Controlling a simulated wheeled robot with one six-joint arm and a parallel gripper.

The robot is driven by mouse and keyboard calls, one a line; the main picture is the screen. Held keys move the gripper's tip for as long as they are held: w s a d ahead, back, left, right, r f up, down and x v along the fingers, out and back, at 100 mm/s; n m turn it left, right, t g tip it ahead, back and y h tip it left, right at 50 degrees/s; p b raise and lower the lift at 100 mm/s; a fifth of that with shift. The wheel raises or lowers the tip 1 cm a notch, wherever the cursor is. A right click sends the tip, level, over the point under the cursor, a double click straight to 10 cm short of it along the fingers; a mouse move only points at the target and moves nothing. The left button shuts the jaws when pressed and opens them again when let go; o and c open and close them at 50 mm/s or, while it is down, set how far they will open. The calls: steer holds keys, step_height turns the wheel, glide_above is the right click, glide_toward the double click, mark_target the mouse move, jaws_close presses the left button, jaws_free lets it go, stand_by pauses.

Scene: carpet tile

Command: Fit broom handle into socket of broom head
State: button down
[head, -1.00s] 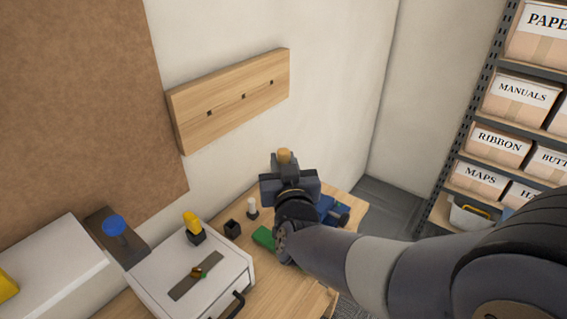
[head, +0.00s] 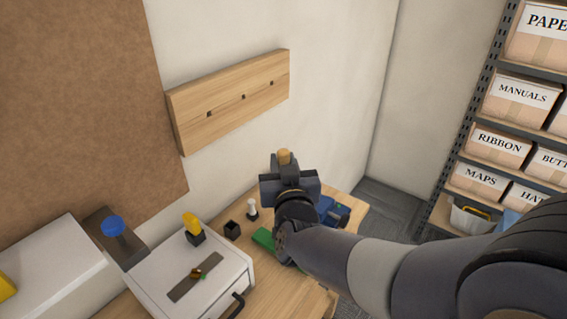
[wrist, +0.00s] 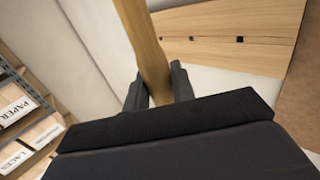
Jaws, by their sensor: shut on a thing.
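The wooden broom handle (wrist: 147,45) is held between the two dark fingers of my gripper (wrist: 160,88) in the wrist view and runs up out of the picture. In the head view only its tan end (head: 284,156) shows above my gripper (head: 287,172), which is over the right part of the desk. The handle's other end is hidden. I cannot make out the broom head or its socket for certain. A blue object (head: 332,208) lies partly hidden behind my gripper, and I cannot tell what it is.
A green block (head: 263,239), a small black block (head: 232,229) and a white-topped peg (head: 252,209) are on the desk. A white drawer box (head: 221,268) stands to the left. A wooden board with holes (head: 230,99) is on the wall. A shelf with boxes (head: 498,147) stands right.

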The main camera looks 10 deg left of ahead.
steer(key=shift+f, duration=0.15)
steer(key=shift+f+b, duration=0.35)
steer(key=shift+b, duration=0.1)
steer(key=shift+f+b, duration=2.35)
steer(key=c, duration=1.1)
jaws_free()
steer(key=v, duration=1)
steer(key=shift+s+d, duration=0.15)
steer(key=shift+s, duration=0.25)
steer(key=x, duration=0.7)
steer(key=r+p+x, duration=0.1)
steer(key=x, duration=0.2)
steer(key=shift+w, duration=0.35)
